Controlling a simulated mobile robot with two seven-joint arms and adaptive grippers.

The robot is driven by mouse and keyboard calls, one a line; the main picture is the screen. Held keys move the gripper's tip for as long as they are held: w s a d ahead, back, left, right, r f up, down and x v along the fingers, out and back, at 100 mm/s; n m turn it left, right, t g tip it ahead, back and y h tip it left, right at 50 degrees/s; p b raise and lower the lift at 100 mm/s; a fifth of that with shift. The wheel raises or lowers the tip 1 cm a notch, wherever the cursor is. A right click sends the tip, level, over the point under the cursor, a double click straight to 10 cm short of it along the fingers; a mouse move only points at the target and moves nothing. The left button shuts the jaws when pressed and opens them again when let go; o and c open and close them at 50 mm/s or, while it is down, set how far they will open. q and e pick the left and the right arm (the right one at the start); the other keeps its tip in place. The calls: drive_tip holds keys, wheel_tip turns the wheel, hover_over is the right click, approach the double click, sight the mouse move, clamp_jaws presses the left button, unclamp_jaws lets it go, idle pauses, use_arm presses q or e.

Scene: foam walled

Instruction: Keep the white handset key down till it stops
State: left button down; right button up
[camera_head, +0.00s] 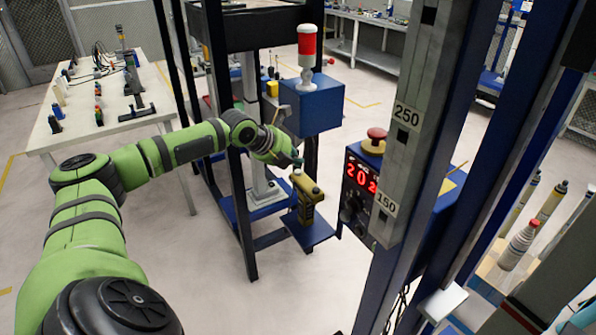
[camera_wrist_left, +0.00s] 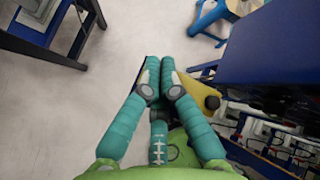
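The yellow handset (camera_head: 306,196) stands upright on a small blue shelf (camera_head: 310,231) in the head view. My left gripper (camera_head: 297,163) is just above its top end, coming in from the left. In the left wrist view the teal fingers (camera_wrist_left: 158,78) lie side by side with their tips together, and I see nothing held between them. Part of the yellow handset (camera_wrist_left: 190,88) with a dark round knob (camera_wrist_left: 212,102) shows behind and right of the right finger. The white key is not distinguishable in either view; whether a finger touches it I cannot tell. My right gripper is out of view.
A blue control box (camera_head: 358,190) with a red display and a red mushroom button (camera_head: 376,138) stands right of the handset. A grey post (camera_head: 412,110) with number plates rises before it. A blue box with a red-white lamp (camera_head: 307,45) hangs above.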

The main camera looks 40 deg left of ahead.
sight(295, 172)
use_arm(q)
drive_tip(key=shift+f, duration=0.1)
idle(0.3)
drive_tip(key=shift+f, duration=0.35)
drive_tip(key=shift+s+f, duration=0.1)
drive_tip(key=shift+f, duration=0.5)
idle(1.6)
drive_tip(key=shift+r, duration=0.1)
drive_tip(key=shift+r+p, duration=0.85)
drive_tip(key=shift+p, duration=0.15)
drive_tip(key=shift+r+p, duration=0.5)
drive_tip(key=shift+r, duration=0.05)
wheel_tip(295, 172, up, 4)
drive_tip(key=p, duration=0.4)
drive_tip(key=shift+r, duration=0.1)
